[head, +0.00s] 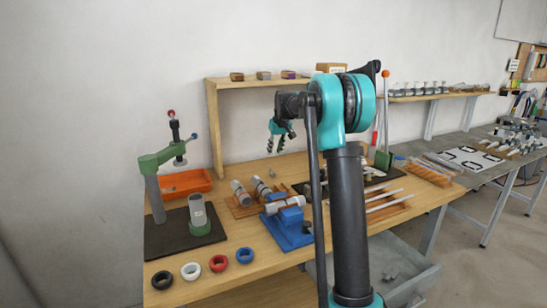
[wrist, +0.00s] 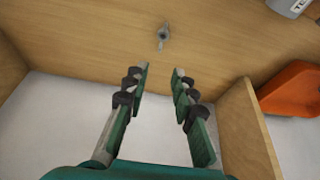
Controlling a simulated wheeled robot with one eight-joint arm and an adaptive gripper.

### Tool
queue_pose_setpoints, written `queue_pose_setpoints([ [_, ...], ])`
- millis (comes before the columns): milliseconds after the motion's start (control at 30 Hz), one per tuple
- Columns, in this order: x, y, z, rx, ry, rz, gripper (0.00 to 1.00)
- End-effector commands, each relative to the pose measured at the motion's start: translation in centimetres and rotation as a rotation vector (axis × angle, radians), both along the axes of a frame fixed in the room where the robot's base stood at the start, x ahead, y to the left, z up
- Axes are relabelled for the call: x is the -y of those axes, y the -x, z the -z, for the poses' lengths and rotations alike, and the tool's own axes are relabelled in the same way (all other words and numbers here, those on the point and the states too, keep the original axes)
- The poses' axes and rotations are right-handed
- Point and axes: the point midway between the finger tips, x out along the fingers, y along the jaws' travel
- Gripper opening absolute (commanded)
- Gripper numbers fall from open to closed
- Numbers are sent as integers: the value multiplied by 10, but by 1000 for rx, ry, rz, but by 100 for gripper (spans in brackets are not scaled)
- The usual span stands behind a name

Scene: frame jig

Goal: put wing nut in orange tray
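The small grey wing nut (wrist: 163,36) lies on the wooden bench top, ahead of my fingertips in the wrist view. It also shows as a tiny grey shape (head: 273,173) below my gripper in the head view. My gripper (wrist: 160,72) is open, with nothing between its teal and dark fingers. In the head view my gripper (head: 276,148) hangs above the back of the bench, apart from the wing nut. The orange tray (head: 184,182) sits at the back left of the bench. Part of the orange tray (wrist: 292,88) shows at the right of the wrist view.
A wooden shelf (head: 213,130) with small boxes stands behind my gripper. A green press (head: 165,155) stands on a dark mat at the left. Grey cylinders on a wooden rack (head: 245,210) and a blue fixture (head: 288,235) lie in front of the wing nut.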

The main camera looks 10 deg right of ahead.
Motion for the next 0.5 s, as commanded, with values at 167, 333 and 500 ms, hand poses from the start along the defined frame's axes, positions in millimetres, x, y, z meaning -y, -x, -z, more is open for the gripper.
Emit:
queue_pose_setpoints([
  [167, 7, 13, -11, 19, -9, 1, 43],
  [333, 21, 43, -22, 91, -37, -2, 43],
  [500, 30, 67, -29, 150, -56, -2, 43],
])
